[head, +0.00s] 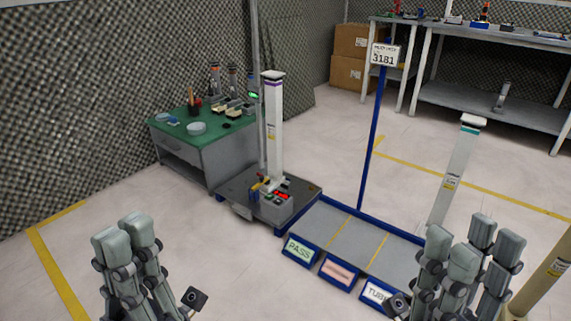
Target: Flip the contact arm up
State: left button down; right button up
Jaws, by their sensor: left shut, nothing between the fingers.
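A test station (234,197) with a dark base plate stands at the centre. On it are a grey control box (275,206) with red and green parts and a blue and yellow part (258,188). A tall white column with a purple band (273,120) stands upright there. I cannot clearly pick out the contact arm or its position among these small parts. My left gripper (126,227) is at lower left, shut and empty, apart from the station. My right gripper (472,238) is at lower right, its finger pairs spread with a gap, nothing visible between them.
A green-topped bench (180,137) with small tools stands behind left. Trays labelled PASS (299,249) and others lie right of the station, beside a blue signpost (372,140). Another white column (458,165) stands behind my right gripper. Open floor lies between my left gripper and the station.

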aim_at(260, 183)
jog(key=i+j+z, duration=0.15)
jog(key=i, duration=0.4)
jog(key=i+j+z, duration=0.1)
jog(key=i+j, duration=0.2)
jog(key=i, duration=0.25)
jog(key=i+j+z, duration=0.15)
jog(key=i+j, duration=0.15)
jog(key=i, duration=0.2)
jog(key=i+j+z, duration=0.1)
jog(key=i+j, duration=0.3)
jog(key=i, duration=0.15)
